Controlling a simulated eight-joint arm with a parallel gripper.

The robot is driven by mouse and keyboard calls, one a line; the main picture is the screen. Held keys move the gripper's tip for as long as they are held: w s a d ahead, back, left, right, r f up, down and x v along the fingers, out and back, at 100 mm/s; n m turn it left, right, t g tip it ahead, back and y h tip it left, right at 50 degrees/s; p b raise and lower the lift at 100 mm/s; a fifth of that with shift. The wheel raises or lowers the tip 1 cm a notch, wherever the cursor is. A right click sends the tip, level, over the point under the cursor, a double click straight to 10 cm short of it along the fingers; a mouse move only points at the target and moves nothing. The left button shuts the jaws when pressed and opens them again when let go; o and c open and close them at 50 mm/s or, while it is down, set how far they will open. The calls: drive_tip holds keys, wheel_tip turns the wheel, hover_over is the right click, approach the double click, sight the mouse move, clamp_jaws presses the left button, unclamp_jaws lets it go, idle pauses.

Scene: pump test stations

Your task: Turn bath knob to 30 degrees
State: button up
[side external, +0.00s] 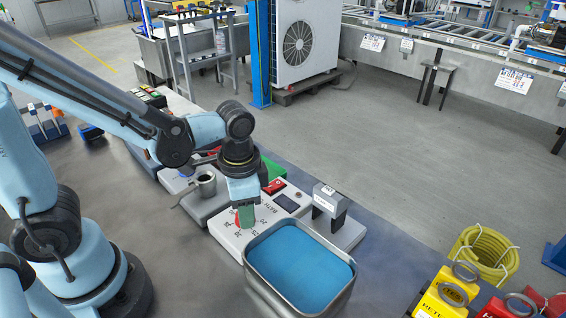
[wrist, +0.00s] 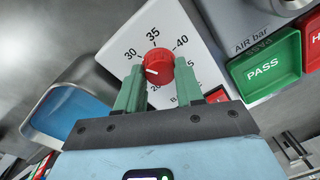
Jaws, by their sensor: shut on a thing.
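The red bath knob (wrist: 159,65) sits on a white panel (wrist: 182,20) with a printed dial; 30, 35, 40 and 20 are readable in the wrist view. The knob's white pointer line points left and slightly down, below the 30 mark, on the side towards 20. My gripper (wrist: 160,68) has its green fingers on both sides of the knob and is shut on it. The left finger covers part of the dial between 30 and 20. In the side external view, the fingers (side external: 246,215) reach down to the panel (side external: 226,233) and partly hide the knob (side external: 238,219).
A metal bath of blue liquid (side external: 300,262) stands right in front of the panel. A red switch (side external: 274,186) and a dark display (side external: 286,202) are on the panel. A grey block stand (side external: 328,200) is to the right. A metal cup (side external: 206,184) stands to the left.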

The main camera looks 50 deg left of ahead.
idle(0.5)
drive_tip(key=o, duration=1)
drive_tip(key=shift+o, duration=0.2)
wheel_tip(320, 180, up, 12)
drive_tip(key=shift+s+d, duration=0.15)
drive_tip(key=shift+d, duration=0.1)
drive_tip(key=w+a+f+n+t, duration=0.1)
drive_tip(key=a+f+n+t, duration=0.2)
drive_tip(key=a+n+t, duration=0.2)
drive_tip(key=shift+w+a+n+t+h, duration=0.25)
drive_tip(key=shift+w+n+t+h, duration=0.05)
drive_tip(key=shift+t, duration=0.7)
